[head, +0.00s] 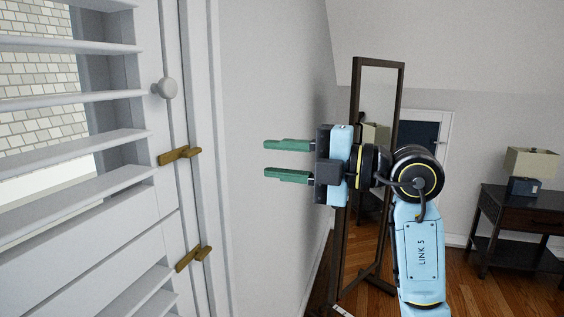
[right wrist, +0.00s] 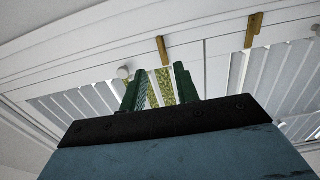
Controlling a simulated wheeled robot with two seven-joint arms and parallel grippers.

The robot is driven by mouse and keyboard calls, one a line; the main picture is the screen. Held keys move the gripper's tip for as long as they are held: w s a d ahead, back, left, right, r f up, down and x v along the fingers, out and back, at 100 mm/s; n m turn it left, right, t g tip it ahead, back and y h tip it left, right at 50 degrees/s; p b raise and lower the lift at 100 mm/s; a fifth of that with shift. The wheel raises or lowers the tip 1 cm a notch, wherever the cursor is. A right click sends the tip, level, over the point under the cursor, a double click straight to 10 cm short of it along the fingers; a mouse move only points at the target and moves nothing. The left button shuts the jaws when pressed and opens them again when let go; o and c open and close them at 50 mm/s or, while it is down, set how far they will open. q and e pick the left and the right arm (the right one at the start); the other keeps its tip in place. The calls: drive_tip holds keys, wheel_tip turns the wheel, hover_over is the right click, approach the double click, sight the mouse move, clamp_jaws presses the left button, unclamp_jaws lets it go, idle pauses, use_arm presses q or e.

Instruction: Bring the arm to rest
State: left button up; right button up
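My right arm comes in from the lower right of the head view, with its light blue link 5 (head: 422,262) at the bottom. My right gripper (head: 288,160) is raised and points left toward the shutters. Its two green fingers are apart with nothing between them. In the right wrist view the green fingers (right wrist: 160,88) also stand apart, with the shutters behind them. The gripper is clear of the shutters and the wall. My left gripper is in neither view.
White louvred shutters (head: 75,205) with a round white knob (head: 166,88) and brass catches (head: 180,155) fill the left. A dark-framed standing mirror (head: 350,180) is behind my arm. A dark side table (head: 520,210) with a lamp (head: 530,165) stands at the right. Wooden floor (head: 480,290) shows between them.

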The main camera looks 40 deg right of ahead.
idle(0.4)
